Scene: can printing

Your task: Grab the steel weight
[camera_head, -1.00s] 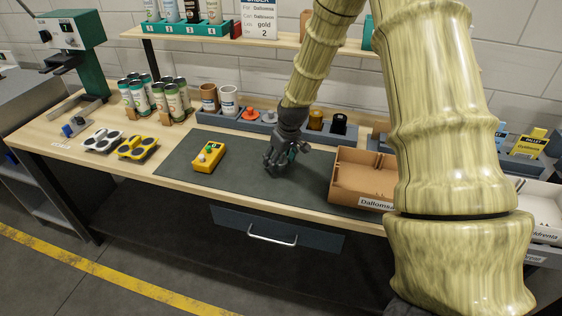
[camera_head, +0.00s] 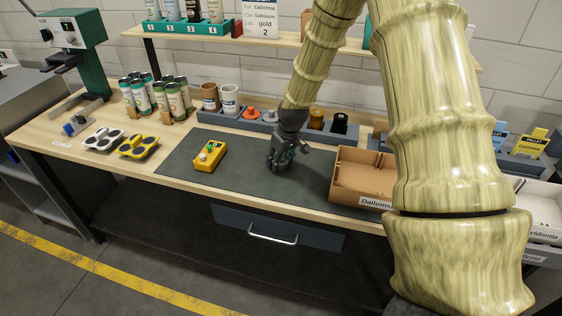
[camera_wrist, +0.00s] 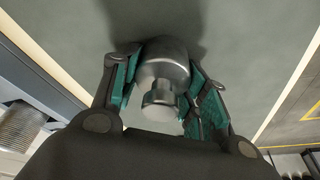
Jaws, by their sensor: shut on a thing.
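The steel weight (camera_wrist: 163,68) is a grey metal cylinder with a narrower knob. In the wrist view it sits between the two green-padded fingers of my gripper (camera_wrist: 165,92), which is shut on it. In the head view my gripper (camera_head: 280,160) points down over the dark mat (camera_head: 235,180), left of the cardboard box. The weight is hidden by the fingers there. I cannot tell whether it still touches the mat.
A yellow device (camera_head: 205,157) lies on the mat to the left. An open cardboard box (camera_head: 362,178) stands close on the right. Behind is a grey rack (camera_head: 262,125) with several items. The front of the mat is clear.

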